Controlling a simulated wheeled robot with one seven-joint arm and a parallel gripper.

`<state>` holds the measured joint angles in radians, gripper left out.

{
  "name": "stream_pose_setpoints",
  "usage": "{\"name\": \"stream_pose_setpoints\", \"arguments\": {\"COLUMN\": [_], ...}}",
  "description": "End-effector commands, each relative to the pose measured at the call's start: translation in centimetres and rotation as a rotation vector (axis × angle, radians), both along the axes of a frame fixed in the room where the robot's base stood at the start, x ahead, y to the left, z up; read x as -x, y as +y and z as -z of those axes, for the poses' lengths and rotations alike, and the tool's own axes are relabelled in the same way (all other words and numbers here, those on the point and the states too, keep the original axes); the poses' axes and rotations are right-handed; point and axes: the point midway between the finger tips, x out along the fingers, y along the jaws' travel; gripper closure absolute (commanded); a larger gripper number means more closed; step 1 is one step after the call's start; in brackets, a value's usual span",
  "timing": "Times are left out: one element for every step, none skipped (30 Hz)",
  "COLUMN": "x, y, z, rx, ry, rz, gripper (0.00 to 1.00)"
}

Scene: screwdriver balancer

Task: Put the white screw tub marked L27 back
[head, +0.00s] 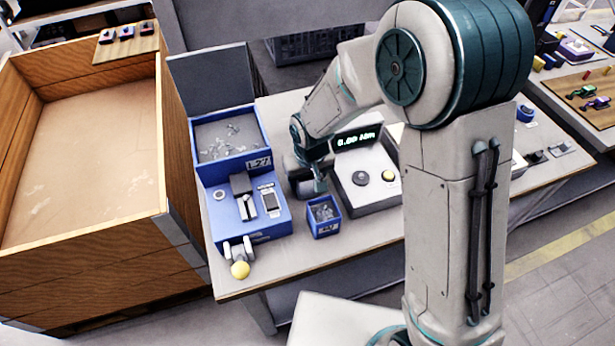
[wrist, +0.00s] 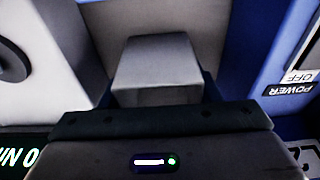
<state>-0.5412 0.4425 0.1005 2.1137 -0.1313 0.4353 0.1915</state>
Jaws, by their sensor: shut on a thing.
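A small blue tub (head: 323,230) of screws stands at the table's front, between the blue station and the torque tester. It looks blue, not white, and its label is too small to read. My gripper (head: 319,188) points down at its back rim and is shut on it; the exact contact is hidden. In the wrist view a pale grey block, probably a finger of my gripper (wrist: 157,75), fills the middle, and the tub is not clearly seen. The blue station (head: 265,215) to the left has a screw-filled bin (head: 232,167) marked L27.
The torque tester (head: 365,180) with a green readout and knobs stands close on the right. A wooden crate (head: 100,250) is at the left. Bare table (head: 355,248) shows in front of the tester.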

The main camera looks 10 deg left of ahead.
Motion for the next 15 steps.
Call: {"name": "stream_pose_setpoints", "arguments": {"x": [-0.01,-0.02,-0.01,-0.02,-0.01,0.00,0.00,0.01,0.00,0.00,0.00,0.00,0.00,0.00,0.00], "y": [0.01,0.00,0.00,0.00,-0.01,-0.01,-0.01,-0.02,-0.03,-0.03,-0.03,-0.03,-0.03,-0.02,-0.03], "z": [0.09,0.22,0.38,0.48,0.32,0.28,0.28,0.29,0.29,0.29,0.29,0.29,0.29,0.26,0.22], "rx": [-0.001,-0.001,0.000,-0.001,0.000,0.000,0.000,0.000,0.000,0.000,0.000,0.000,0.000,0.000,0.000], "ry": [-0.001,-0.001,0.000,-0.001,0.000,0.000,0.000,0.000,0.000,0.000,0.000,0.000,0.000,0.000,0.000], "rz": [0.000,0.000,0.000,0.000,0.000,0.000,0.000,0.000,0.000,0.000,0.000,0.000,0.000,0.000,0.000], "gripper": [0.72,0.72,0.72,0.72,0.35,0.24,0.22,0.22,0.22,0.22,0.22,0.22,0.22,0.22,0.22]}}
